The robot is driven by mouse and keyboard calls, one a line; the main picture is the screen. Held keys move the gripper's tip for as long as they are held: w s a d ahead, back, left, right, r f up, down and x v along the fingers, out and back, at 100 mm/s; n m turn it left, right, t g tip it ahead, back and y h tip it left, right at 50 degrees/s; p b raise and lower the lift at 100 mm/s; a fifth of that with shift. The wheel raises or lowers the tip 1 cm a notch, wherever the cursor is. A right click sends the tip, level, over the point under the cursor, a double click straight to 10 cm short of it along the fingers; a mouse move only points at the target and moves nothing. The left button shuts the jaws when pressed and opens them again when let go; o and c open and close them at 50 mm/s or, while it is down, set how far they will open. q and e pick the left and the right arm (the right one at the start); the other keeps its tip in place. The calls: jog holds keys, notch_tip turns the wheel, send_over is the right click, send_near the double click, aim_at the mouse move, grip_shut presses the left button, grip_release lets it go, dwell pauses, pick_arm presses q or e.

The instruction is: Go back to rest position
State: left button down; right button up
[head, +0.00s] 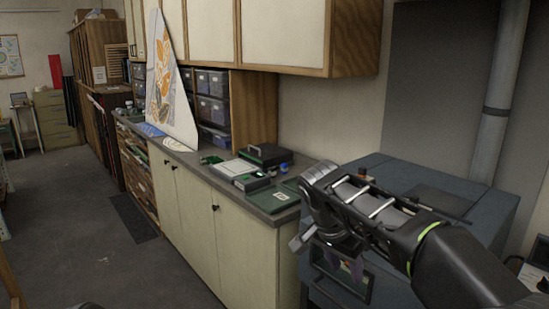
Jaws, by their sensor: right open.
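My right arm comes in from the lower right of the head view. My right gripper (312,238) is open, near the counter's right end and in front of a dark blue-grey cabinet. I see nothing held in it. My left gripper does not show.
A counter (190,159) with pale cupboards runs along the wall. A black case (265,154), a green-grey device (252,181) and a dark green board (272,199) lie on it. The blue-grey cabinet (480,197) stands at the right. The floor (70,215) at left is mostly clear.

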jog(key=w+a+f+n+t+y, duration=0.3)
jog(key=w+a+f+n+y, duration=0.15)
jog(key=a+f+n, duration=0.55)
jog(key=s+a+f+n+g+y, duration=0.1)
jog(key=s+a+f, duration=0.15)
jog(key=f, duration=0.55)
jog(key=s+a+f+y, duration=0.2)
jog(key=a+f, duration=0.1)
jog(key=f, duration=0.4)
jog(key=s+d+f+g, duration=0.1)
jog(key=s+d+f, duration=0.3)
jog(key=s+f, duration=1.05)
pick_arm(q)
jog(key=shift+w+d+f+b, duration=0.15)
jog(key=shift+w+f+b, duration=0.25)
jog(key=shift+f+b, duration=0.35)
pick_arm(e)
jog(key=s+d+f+m+g, duration=0.1)
jog(key=s+d+f, duration=0.1)
jog(key=s+f, duration=0.2)
jog(key=s+d+f+m+g, duration=0.2)
jog(key=s+f, duration=0.3)
jog(key=s, duration=0.5)
jog(key=shift+s+f, duration=0.25)
jog(key=shift+s, duration=0.15)
jog(key=shift+d, duration=0.1)
